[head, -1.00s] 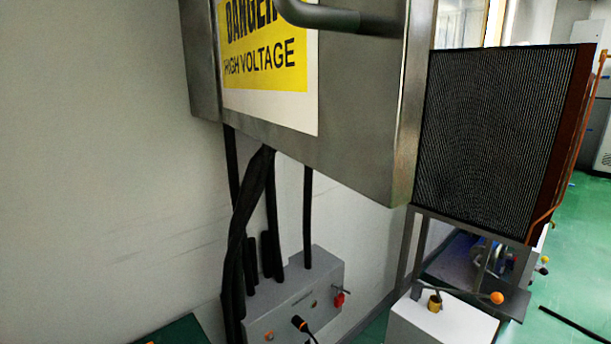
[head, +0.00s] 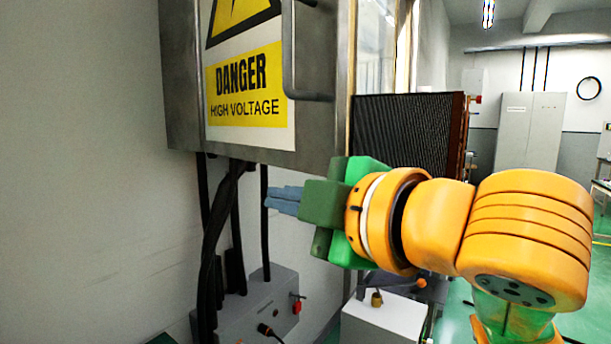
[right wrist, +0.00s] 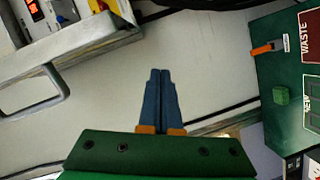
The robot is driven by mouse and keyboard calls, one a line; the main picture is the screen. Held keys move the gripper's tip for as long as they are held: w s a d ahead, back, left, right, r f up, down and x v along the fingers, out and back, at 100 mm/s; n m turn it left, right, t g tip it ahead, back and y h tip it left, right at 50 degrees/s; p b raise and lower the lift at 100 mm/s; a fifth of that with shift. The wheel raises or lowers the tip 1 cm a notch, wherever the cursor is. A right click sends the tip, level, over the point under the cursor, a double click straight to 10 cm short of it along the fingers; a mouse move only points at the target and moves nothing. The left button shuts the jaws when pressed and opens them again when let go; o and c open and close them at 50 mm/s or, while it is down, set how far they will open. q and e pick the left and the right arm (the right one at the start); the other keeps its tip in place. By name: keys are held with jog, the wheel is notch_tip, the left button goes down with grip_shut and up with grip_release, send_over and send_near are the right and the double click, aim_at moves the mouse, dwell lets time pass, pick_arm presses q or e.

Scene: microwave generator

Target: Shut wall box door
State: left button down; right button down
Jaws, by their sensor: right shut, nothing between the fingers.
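The grey metal wall box (head: 180,80) hangs on the wall at upper left in the head view. Its door (head: 312,140) carries a yellow "DANGER HIGH VOLTAGE" sign and a bar handle (head: 289,50). The head view does not show clearly how far the door stands open. My right gripper (head: 284,200) is below the door's lower edge, its blue fingers together and empty. In the right wrist view the shut fingers (right wrist: 160,85) point at a pale surface; the handle (right wrist: 62,85) and metal edge are at left. My left gripper is not in view.
Black cables run from the box to a grey unit (head: 262,305) below. A black finned radiator (head: 400,125) stands behind my right arm, above a white box (head: 385,318). A green bin-like unit marked "WASTE" (right wrist: 285,75) is at right in the wrist view.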

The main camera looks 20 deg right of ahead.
aim_at(308, 172)
jog(key=s+d+r+n+t+h, duration=0.2)
jog(key=s+n, duration=0.1)
jog(key=s, duration=0.6)
jog(key=w+p, duration=0.1)
jog(key=w, duration=0.3)
jog(key=w+d+p, duration=0.1)
jog(key=w+p, duration=0.1)
jog(key=w, duration=0.1)
jog(key=w+p, duration=0.1)
jog(key=w, duration=0.3)
jog(key=shift+w+d+r+p, duration=0.15)
jog(key=shift+w+d+p, duration=0.2)
jog(key=shift+a, duration=0.15)
